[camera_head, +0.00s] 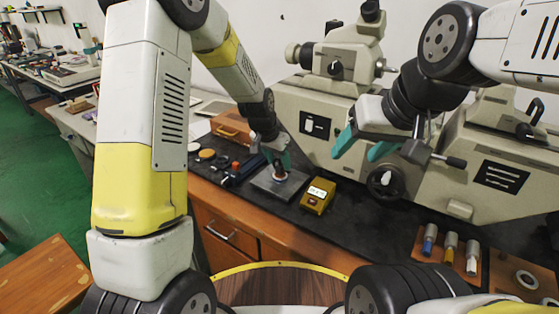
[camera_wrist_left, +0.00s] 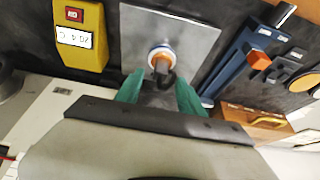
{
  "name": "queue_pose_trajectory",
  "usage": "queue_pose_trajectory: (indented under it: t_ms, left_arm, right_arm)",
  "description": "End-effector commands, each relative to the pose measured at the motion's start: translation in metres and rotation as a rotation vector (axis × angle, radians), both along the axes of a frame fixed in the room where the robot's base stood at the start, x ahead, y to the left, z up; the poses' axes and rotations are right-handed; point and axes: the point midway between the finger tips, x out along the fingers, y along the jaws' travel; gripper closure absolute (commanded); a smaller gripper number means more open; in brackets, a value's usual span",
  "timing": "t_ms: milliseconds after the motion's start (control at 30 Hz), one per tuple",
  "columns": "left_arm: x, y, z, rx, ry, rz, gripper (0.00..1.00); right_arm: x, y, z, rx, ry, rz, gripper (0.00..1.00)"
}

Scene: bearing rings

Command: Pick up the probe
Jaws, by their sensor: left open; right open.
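A small upright piece that looks like the probe (camera_wrist_left: 161,64) stands inside a white and blue ring (camera_wrist_left: 150,54) on a grey metal plate (camera_wrist_left: 195,28). In the head view the plate (camera_head: 262,184) lies on the black bench top. My left gripper (camera_head: 275,158) is open just above the ring. In the left wrist view its teal fingers (camera_wrist_left: 160,93) lie on either side of the piece, with a gap between them; contact cannot be told. The piece's lower end is hidden in the ring. My right gripper (camera_head: 362,147) is open and empty, raised in front of the grey machine.
A yellow display box (camera_head: 318,196) stands right of the plate. A blue tool with an orange knob (camera_wrist_left: 260,60) lies beside the plate. An orange case (camera_head: 232,127) is behind. A large grey machine (camera_head: 300,100) lines the back; a wooden rack (camera_head: 437,262) is at right.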

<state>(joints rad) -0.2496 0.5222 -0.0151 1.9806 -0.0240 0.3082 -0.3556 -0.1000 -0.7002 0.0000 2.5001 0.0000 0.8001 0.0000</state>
Motion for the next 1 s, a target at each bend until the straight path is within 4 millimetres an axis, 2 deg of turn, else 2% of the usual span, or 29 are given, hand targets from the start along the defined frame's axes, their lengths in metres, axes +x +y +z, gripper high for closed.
queue_pose_trajectory:
  t_ms: [33, 200, 467, 500, 700, 733, 1000]
  left_arm:
    - [0.001, -0.001, -0.010, 0.001, 0.005, 0.000, 0.55]
    - [0.008, -0.005, -0.028, 0.000, 0.003, 0.001, 0.55]
    - [0.009, -0.006, -0.031, 0.000, 0.000, 0.001, 0.55]
    - [0.009, -0.006, -0.031, 0.000, 0.000, 0.001, 0.56]
    - [0.009, -0.006, -0.031, 0.000, 0.000, 0.001, 0.96]
    - [0.009, -0.006, -0.031, 0.000, 0.000, 0.001, 1.00]
    - [0.009, -0.006, -0.030, 0.000, 0.000, 0.001, 1.00]
  right_arm:
    - [0.000, 0.000, 0.000, 0.000, 0.000, 0.000, 0.43]
    - [0.000, 0.000, 0.000, 0.000, 0.000, 0.000, 0.43]
    - [0.000, 0.000, 0.000, 0.000, 0.000, 0.000, 0.43]
    - [0.000, 0.000, 0.000, 0.000, 0.000, 0.000, 0.43]
    - [0.000, 0.000, 0.000, 0.000, 0.000, 0.000, 0.43]
    - [0.000, 0.000, 0.000, 0.000, 0.000, 0.000, 0.43]
    - [0.000, 0.000, 0.000, 0.000, 0.000, 0.000, 0.43]
